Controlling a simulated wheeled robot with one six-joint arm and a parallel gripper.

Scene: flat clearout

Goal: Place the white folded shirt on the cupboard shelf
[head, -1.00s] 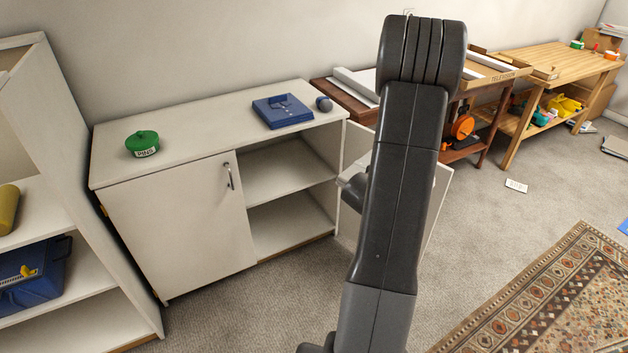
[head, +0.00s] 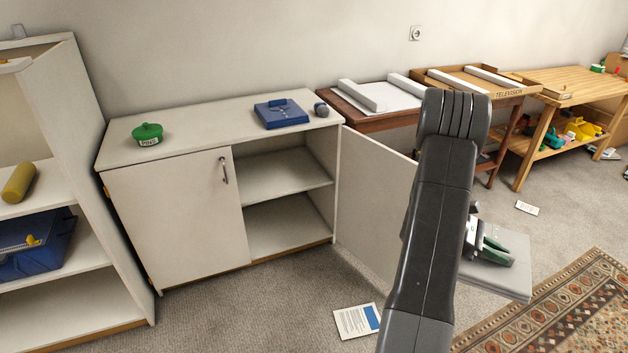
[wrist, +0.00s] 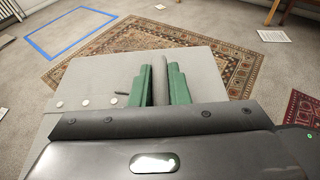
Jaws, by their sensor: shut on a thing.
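The white folded shirt (head: 508,276) looks pale grey, flat and square, and is held out level to the right of my arm. In the wrist view the shirt (wrist: 92,84) shows a row of buttons near its left side. My gripper (head: 492,250), with green fingers, is shut on the shirt; the fingers (wrist: 158,84) also show in the wrist view. The white cupboard (head: 180,215) stands left of my gripper. Its right side is open, with an empty-looking cupboard shelf (head: 285,174) inside. My arm hides part of the gripper and shirt.
The open cupboard door (head: 372,205) stands between the cupboard opening and my arm. A paper (head: 357,321) lies on the floor in front.

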